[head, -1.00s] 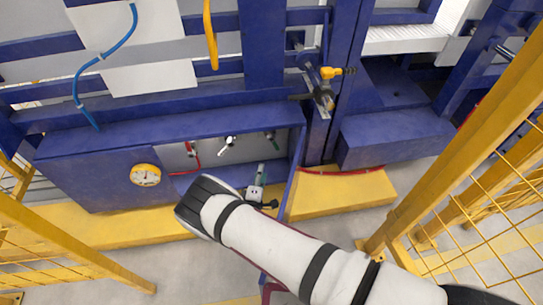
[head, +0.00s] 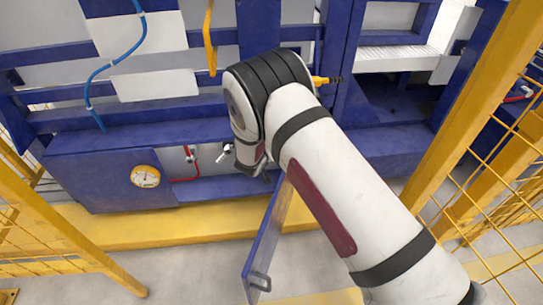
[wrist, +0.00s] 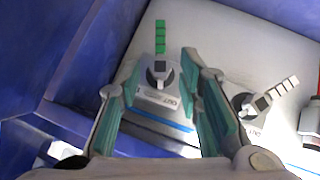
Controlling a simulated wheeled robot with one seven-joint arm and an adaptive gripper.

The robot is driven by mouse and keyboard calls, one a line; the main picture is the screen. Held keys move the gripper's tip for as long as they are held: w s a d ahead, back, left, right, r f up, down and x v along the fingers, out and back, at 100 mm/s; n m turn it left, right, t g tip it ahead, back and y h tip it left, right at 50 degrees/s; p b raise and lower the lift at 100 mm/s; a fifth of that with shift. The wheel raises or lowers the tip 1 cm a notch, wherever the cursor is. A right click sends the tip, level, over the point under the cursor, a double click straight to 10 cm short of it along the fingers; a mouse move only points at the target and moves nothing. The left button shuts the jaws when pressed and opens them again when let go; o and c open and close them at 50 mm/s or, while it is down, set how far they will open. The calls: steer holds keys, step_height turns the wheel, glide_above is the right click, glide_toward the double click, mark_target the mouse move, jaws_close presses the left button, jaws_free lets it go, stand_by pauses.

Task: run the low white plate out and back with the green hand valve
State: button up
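The green hand valve (wrist: 160,38) shows in the wrist view as a segmented green lever on a dark round hub, fixed to a pale back panel. My gripper (wrist: 162,72) is open and empty, with its two teal-padded fingers to the left and right of the valve's hub in the picture. I cannot tell whether they touch it. In the head view my arm hides the green valve, and my gripper (head: 256,170) shows only in part at the cabinet opening. The low white plate (head: 155,84) is upright on the blue machine, at the upper left.
A second valve with a pale lever (wrist: 262,102) is right of the gripper. Blue cabinet walls (wrist: 60,60) are close at left. An open blue door (head: 266,245) stands below my arm. Yellow fences (head: 60,225) flank both sides. A gauge (head: 145,176) is on the cabinet.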

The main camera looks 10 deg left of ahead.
steer(key=b+x, duration=0.3)
steer(key=x, duration=0.8)
steer(key=shift+w+f, duration=0.1)
steer(key=shift+f, duration=0.1)
steer(key=shift+c, duration=0.4)
